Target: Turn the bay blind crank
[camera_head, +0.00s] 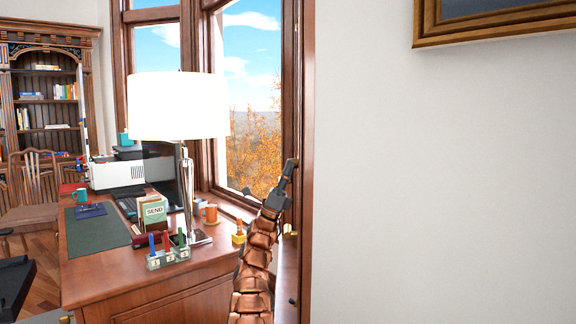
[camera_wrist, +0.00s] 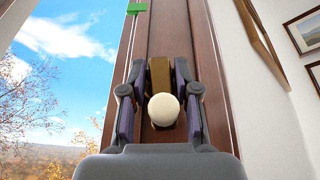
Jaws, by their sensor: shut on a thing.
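The bay blind crank shows in the wrist view as a brass arm (camera_wrist: 159,76) with a round cream knob (camera_wrist: 163,109) in front of the brown window post (camera_wrist: 169,33). My gripper (camera_wrist: 160,92) has one finger on each side of the crank and is shut on it. The knob sits between the fingers, towards the palm. In the head view my gripper (camera_head: 288,176) is raised beside the wooden window post (camera_head: 305,110); the crank cannot be made out there. A small green marker (camera_wrist: 137,8) is on the post near the top of the wrist view.
A wooden desk (camera_head: 105,270) stands left of my arm, with a white-shaded lamp (camera_head: 178,105), an orange mug (camera_head: 210,213) and a small coloured rack (camera_head: 168,258) near its edge. A picture frame (camera_head: 490,27) hangs on the bare right wall (camera_head: 440,190).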

